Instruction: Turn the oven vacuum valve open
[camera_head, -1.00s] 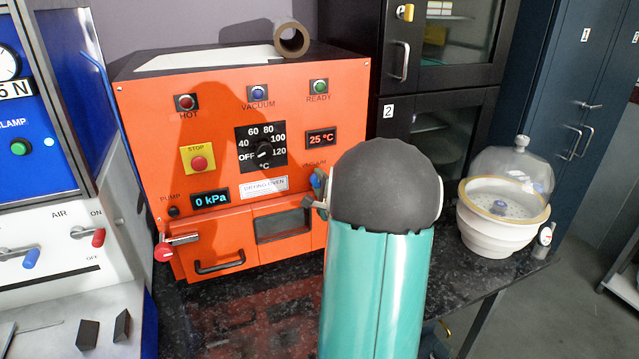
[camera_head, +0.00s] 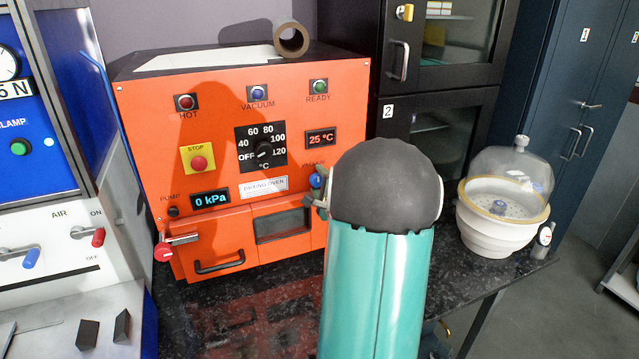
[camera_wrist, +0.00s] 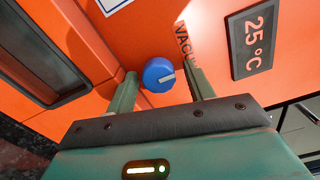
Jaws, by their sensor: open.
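The oven vacuum valve is a round blue knob (camera_wrist: 159,75) with a pale pointer mark, on the orange oven front (camera_wrist: 110,25). In the wrist view it sits between the tips of my open gripper (camera_wrist: 162,88), nearer the left finger. I cannot tell whether a finger touches it. In the head view the knob (camera_head: 317,181) shows just left of my arm's dark rounded wrist, which hides most of my gripper (camera_head: 318,197). The oven's pressure display (camera_head: 210,198) reads 0 kPa.
Below the display are the oven door handle (camera_head: 220,264) and a red-handled lever (camera_head: 165,250) at the left. A glass desiccator (camera_head: 505,205) stands on the dark bench to the right.

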